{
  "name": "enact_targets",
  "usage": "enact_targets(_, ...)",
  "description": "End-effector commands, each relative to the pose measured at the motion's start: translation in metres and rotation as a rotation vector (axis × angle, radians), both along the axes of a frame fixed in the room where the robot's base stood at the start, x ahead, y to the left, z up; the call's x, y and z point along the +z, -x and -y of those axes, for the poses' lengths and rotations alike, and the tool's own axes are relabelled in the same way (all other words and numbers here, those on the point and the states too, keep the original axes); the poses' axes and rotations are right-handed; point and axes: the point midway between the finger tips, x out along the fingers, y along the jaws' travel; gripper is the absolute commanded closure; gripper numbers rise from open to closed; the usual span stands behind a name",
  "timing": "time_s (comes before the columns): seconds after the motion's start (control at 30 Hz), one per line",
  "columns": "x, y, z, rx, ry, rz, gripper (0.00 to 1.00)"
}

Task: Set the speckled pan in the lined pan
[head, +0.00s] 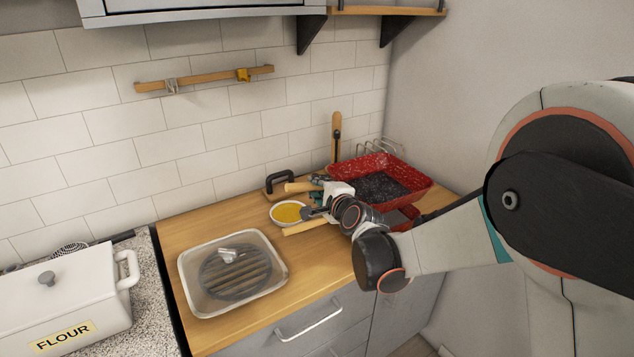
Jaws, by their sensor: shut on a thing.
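The red pan with pale speckles (416,184) is at the right end of the counter, with a dark, speckled inside. My gripper (318,208) is at its near left side and is shut; my wrist and the clutter hide the exact contact. The lined pan, a pale see-through tub (197,298), stands flat at the counter's front left. A dark round disc with ridges (236,283) lies in it, with a small pale metal piece (229,255) on top.
A bowl of yellow food (287,213) sits close to my gripper's left. Wooden-handled items and a wire rack (378,147) crowd the back right corner. A white flour bin (75,305) stands left. Bare wood (325,262) lies between tub and wrist.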

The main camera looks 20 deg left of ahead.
Motion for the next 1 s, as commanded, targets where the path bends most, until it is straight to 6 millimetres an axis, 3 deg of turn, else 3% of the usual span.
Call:
enact_targets(0.1,0.001,0.004,-0.012,0.019,0.001,0.005,1.0)
enact_targets(0.37,-0.006,0.004,-0.014,0.023,0.001,0.005,1.0)
enact_targets(1.0,-0.056,0.004,-0.014,0.022,0.001,0.005,1.0)
